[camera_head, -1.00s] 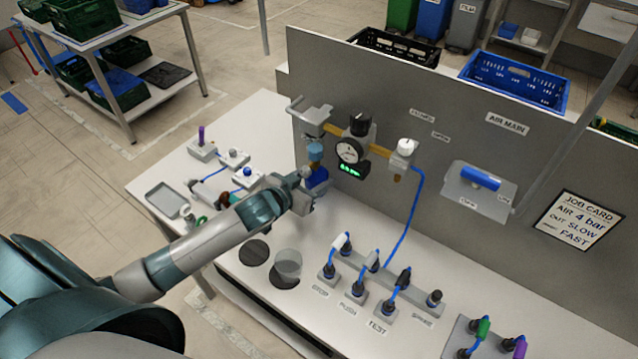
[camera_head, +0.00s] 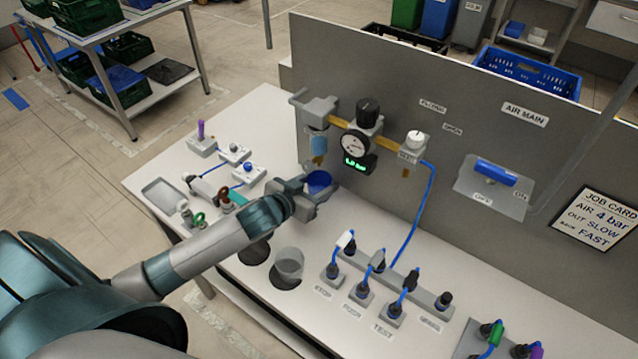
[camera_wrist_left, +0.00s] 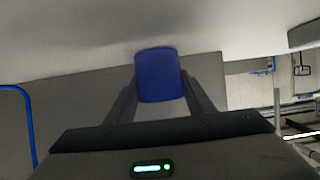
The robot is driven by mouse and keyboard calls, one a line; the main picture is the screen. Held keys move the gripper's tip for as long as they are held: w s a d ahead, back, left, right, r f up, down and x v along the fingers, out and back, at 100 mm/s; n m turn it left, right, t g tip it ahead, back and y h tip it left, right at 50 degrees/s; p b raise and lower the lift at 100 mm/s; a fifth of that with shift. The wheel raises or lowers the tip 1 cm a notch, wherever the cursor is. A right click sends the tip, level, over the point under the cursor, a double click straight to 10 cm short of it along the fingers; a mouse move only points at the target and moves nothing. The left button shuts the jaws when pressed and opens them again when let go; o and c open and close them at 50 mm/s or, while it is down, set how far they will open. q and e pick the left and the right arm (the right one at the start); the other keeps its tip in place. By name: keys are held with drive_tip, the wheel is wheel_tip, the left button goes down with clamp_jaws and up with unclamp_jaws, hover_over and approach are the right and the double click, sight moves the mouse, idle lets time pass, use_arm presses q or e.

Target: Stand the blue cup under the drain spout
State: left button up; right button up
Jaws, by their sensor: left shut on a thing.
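The blue cup (camera_head: 319,181) is between the fingers of my left gripper (camera_head: 313,196), which is shut on it. In the head view the cup looks upright, near the panel, below and slightly right of the filter bowl (camera_head: 318,146). In the left wrist view the blue cup (camera_wrist_left: 158,76) sits between the two dark fingers of my left gripper (camera_wrist_left: 158,92). I cannot tell whether the cup touches the bench top. My right gripper is not in view.
The gauge (camera_head: 355,146) and regulator are on the panel (camera_head: 440,160) to the right. Plugs with blue hoses (camera_head: 364,290), small valves and a grey tray (camera_head: 164,195) are on the bench.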

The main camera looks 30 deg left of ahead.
use_arm(q)
drive_tip(key=shift+f, duration=0.2)
drive_tip(key=o, duration=1.1)
drive_tip(key=shift+o, duration=0.2)
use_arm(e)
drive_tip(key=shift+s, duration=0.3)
use_arm(q)
drive_tip(key=shift+r, duration=0.15)
drive_tip(key=shift+s+a+r, duration=0.1)
drive_tip(key=shift+s, duration=0.4)
drive_tip(key=b+v, duration=0.2)
drive_tip(key=v, duration=0.9)
drive_tip(key=shift+r, duration=0.1)
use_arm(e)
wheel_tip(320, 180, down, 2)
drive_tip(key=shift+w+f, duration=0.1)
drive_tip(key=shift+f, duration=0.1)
